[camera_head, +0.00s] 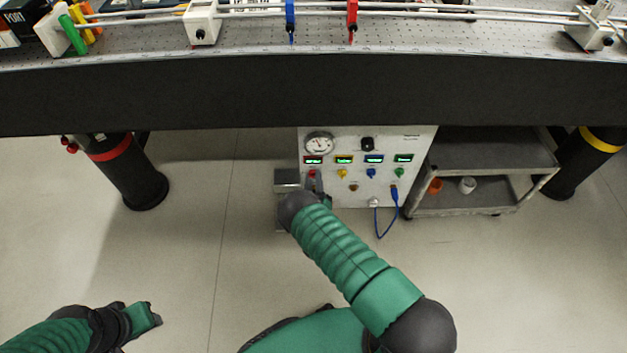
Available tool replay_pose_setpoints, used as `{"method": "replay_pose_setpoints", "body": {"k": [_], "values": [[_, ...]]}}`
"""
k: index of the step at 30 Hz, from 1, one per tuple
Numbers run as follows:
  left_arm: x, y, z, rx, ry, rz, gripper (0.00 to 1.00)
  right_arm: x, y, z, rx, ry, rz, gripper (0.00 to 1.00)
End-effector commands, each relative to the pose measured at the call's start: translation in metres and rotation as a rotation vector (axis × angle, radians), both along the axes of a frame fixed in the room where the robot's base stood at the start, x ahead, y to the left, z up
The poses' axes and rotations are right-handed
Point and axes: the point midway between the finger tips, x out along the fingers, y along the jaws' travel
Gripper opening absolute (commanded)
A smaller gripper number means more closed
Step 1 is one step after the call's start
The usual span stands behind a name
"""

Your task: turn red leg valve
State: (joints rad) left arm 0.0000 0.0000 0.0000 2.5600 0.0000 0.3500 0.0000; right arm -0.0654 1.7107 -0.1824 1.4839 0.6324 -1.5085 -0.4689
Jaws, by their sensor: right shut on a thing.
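A white control panel (420,150) stands under the bench. It has a round gauge (319,143), a row of lit green displays, and a row of coloured valves below them. The red valve (312,173) is at the left end of that row, partly covered by my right gripper (318,188). My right gripper is shut on the red valve; its fingers are small and mostly hidden by my wrist. My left gripper (148,317) is low at the left, far from the panel, and its jaw opening is unclear.
The optical bench (250,90) overhangs the panel. Its red-banded leg (122,165) is left, its yellow-banded leg (585,160) right. A grey cart (490,165) stands beside the panel. A blue cable (385,225) hangs from the panel. The floor at left is clear.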

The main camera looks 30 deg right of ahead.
Motion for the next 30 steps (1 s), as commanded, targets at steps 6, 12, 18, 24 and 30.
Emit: {"method": "replay_pose_setpoints", "body": {"k": [6,12,18,24,30], "values": [[0.000,0.000,0.000,0.000,0.000,0.000,0.36,0.002,0.001,0.001,-0.002,-0.001,0.004,0.00],[0.000,0.000,0.000,0.000,0.000,0.000,0.36,0.002,0.002,0.001,-0.001,-0.002,0.005,0.34],[0.000,0.000,0.000,0.000,0.000,0.000,0.36,0.001,0.001,0.000,-0.001,0.000,0.003,0.49],[0.000,0.000,0.000,0.000,0.000,0.000,0.36,0.000,0.001,0.000,-0.001,0.001,0.002,0.49],[0.000,0.000,0.013,0.000,0.000,0.000,0.36,-0.021,0.014,0.002,0.000,0.005,0.003,0.49]]}}
